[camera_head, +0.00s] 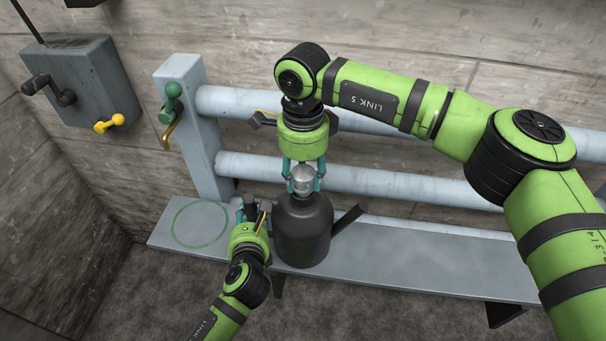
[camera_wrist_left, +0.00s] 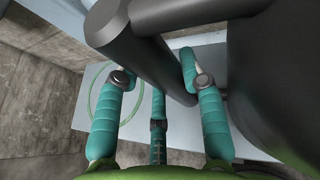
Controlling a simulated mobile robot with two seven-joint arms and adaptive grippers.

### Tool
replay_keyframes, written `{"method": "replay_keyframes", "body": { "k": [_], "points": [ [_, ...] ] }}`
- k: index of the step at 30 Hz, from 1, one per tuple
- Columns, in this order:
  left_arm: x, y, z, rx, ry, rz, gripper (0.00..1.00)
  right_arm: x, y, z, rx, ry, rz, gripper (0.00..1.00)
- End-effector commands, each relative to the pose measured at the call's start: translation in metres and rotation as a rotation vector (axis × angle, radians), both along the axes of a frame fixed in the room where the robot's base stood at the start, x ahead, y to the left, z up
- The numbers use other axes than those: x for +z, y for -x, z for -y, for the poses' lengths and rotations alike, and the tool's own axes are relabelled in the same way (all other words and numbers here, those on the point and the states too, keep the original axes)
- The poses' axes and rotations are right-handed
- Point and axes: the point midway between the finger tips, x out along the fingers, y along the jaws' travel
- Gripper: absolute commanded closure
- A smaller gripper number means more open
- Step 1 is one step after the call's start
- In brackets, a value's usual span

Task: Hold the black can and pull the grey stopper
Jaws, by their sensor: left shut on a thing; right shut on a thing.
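The black can (camera_head: 302,235) stands upright on the grey bench, with its spout (camera_head: 348,218) pointing right. My left gripper (camera_head: 252,214) is at the can's left side, shut on its dark handle. In the left wrist view the handle (camera_wrist_left: 150,60) passes between the teal fingers (camera_wrist_left: 160,82), and the can body (camera_wrist_left: 275,80) fills the right. The round grey stopper (camera_head: 302,179) is at the top of the can. My right gripper (camera_head: 303,175) comes down from above and is shut on it. I cannot tell whether the stopper is still seated in the neck.
The bench (camera_head: 420,255) is clear to the right of the can. A green ring (camera_head: 176,232) is marked on its left end. Pale pipes (camera_head: 245,163) run behind, from a post (camera_head: 188,130) with a green knob. A grey wall box (camera_head: 85,75) with levers is at upper left.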

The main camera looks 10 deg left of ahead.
Motion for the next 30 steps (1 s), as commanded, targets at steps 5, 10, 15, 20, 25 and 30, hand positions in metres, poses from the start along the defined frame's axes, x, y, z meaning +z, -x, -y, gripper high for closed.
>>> {"method": "replay_keyframes", "body": {
  "k": [5, 10, 15, 20, 25, 30],
  "points": [
    [0.0, 0.0, 0.0, 0.0, 0.002, 0.001, 1.0, 0.004, 0.0, 0.0, -0.001, 0.001, 0.001, 0.95],
    [0.0, 0.0, 0.001, 0.0, 0.002, 0.001, 1.0, 0.008, 0.0, 0.0, 0.0, 0.001, 0.001, 0.95],
    [0.0, 0.0, 0.001, -0.001, 0.003, 0.001, 1.0, 0.011, 0.0, 0.0, 0.0, 0.001, 0.001, 0.95],
    [0.0, 0.0, 0.001, -0.001, 0.003, 0.001, 1.0, 0.014, 0.0, 0.0, 0.0, 0.0, 0.001, 0.95],
    [0.0, 0.0, 0.001, -0.002, 0.003, 0.001, 1.0, 0.018, 0.0, 0.0, 0.0, -0.001, 0.001, 0.95],
    [0.0, 0.0, 0.001, -0.002, 0.004, 0.001, 1.0, 0.021, 0.0, -0.001, 0.0, -0.001, 0.002, 0.95]
  ]
}}
